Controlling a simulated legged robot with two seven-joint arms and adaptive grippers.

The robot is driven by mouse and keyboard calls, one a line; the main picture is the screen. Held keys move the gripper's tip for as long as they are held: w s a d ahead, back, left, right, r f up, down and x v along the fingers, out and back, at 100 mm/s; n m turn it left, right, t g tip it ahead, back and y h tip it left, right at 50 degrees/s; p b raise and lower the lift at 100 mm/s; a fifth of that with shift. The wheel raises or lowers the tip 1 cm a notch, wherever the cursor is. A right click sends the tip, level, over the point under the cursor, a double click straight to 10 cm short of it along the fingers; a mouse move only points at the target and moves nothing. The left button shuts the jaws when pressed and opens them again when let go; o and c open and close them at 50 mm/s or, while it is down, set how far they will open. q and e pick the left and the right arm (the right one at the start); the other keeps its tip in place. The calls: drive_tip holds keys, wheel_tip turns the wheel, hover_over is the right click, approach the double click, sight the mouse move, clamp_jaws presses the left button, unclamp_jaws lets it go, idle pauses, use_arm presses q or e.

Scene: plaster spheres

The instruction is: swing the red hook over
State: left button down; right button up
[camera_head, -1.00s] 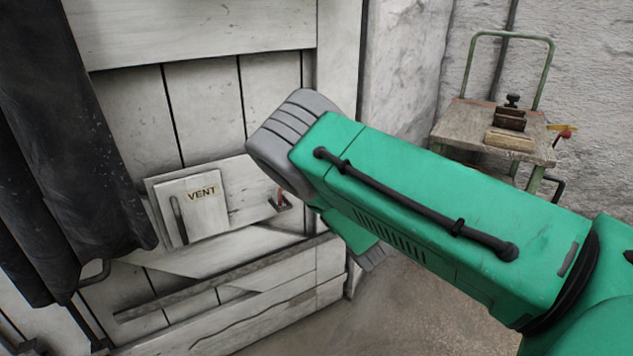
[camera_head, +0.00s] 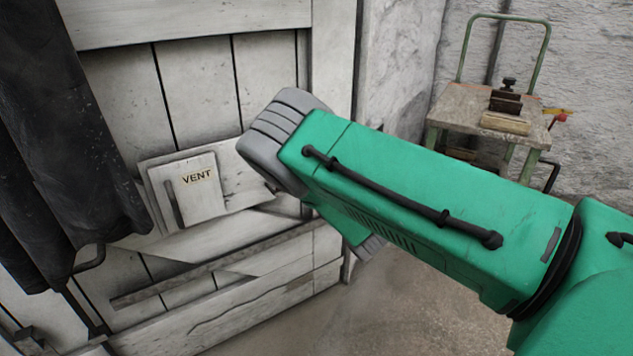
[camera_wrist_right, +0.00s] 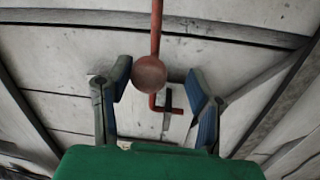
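In the right wrist view the red hook shows as a red rod (camera_wrist_right: 156,30) coming down from the top, with a round reddish knob (camera_wrist_right: 150,74) and a short red bent part below it. My right gripper (camera_wrist_right: 157,78) is open, with one blue-padded finger on each side of the knob. I see no clear contact between fingers and knob. In the head view my green right arm (camera_head: 430,200) reaches in from the right towards the white plank door; it hides the hook and the right fingers. My left gripper is not in view.
A small white panel marked VENT (camera_head: 205,200) with a handle is on the planks, left of my right arm. A black hanging cloth (camera_head: 65,130) covers the left side. A worn cart (camera_head: 462,103) with a green handle stands at the back right.

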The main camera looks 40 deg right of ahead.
drive_tip(key=shift+r, duration=0.2)
drive_tip(key=shift+s, duration=0.2)
drive_tip(key=s+a+f, duration=0.1)
drive_tip(key=s, duration=1)
drive_tip(key=shift+s+a+f, duration=0.2)
drive_tip(key=shift+a, duration=0.2)
